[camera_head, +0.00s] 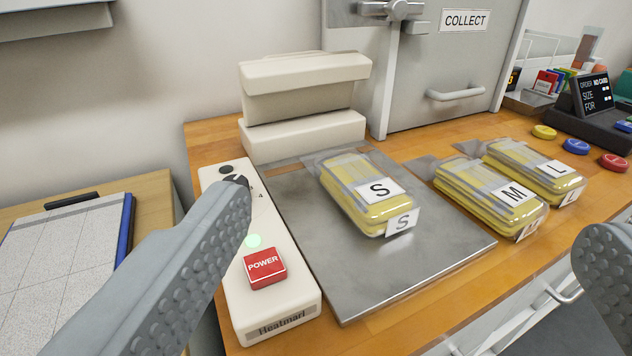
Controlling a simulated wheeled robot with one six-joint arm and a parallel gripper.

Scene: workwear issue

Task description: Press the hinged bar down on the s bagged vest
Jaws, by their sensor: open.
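The s bagged vest (358,190), yellow in clear film with S labels, lies on the sealer's grey metal plate (405,268). Its far bag end lies toward the sealer's jaw. The cream hinged bar (305,72) stands raised over the cream base block (303,137) behind the vest. The cream control panel (285,308) at left has a red POWER button (264,268), a lit green lamp (253,241) and a dark knob. My gripper (420,205) is open and empty, its grey fingers wide apart at the left and right of the picture. The left finger covers part of the panel.
Bagged vests marked M (490,196) and L (535,170) lie right of the plate on the wooden counter. A grey COLLECT hatch (465,60) stands behind. Coloured buttons (575,146) and an order display (592,95) are at right. A clipboard (65,260) lies at left.

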